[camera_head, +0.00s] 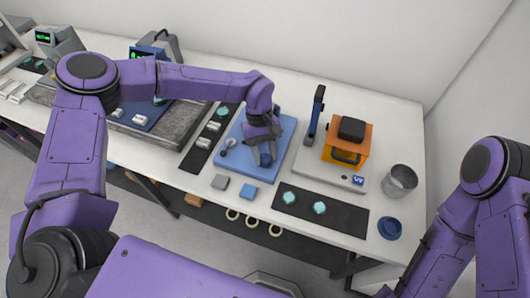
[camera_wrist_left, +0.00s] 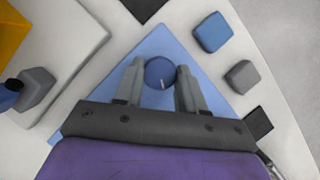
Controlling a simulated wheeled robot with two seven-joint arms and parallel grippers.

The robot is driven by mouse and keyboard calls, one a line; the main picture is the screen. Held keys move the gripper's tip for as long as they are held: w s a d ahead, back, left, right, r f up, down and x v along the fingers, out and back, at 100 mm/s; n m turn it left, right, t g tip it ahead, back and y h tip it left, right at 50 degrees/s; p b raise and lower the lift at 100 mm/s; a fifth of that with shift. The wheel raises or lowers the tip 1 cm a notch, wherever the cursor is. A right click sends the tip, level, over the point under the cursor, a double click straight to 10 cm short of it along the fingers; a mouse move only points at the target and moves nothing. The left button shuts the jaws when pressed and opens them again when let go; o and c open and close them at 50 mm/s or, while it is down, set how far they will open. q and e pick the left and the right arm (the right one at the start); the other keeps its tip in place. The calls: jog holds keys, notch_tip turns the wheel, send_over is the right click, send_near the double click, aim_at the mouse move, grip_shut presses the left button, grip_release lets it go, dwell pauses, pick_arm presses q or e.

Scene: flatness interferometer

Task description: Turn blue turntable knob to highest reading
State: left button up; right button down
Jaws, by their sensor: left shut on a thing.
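The blue turntable knob (camera_head: 266,160) stands on a light blue base plate (camera_head: 286,128) in the middle of the table. In the left wrist view the round knob (camera_wrist_left: 160,72) has a short pale mark near its lower edge. My left gripper (camera_head: 263,152) reaches down over the plate, its fingers (camera_wrist_left: 160,84) on either side of the knob and shut on it. A green-lit display (camera_head: 142,53) stands behind my left arm, partly hidden; its reading is too small to make out. My right arm is at the right edge; its gripper does not show.
A grey block (camera_head: 220,182) and a blue block (camera_head: 248,191) lie in front of the plate. An orange device (camera_head: 347,138) on a white base stands to its right. A metal cup (camera_head: 399,181) and a blue round dish (camera_head: 390,228) are near the right edge.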

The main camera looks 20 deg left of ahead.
pick_arm(q)
jog(key=o, duration=1)
jog(key=shift+b+v, duration=1.65)
jog(key=shift+v, duration=3.6)
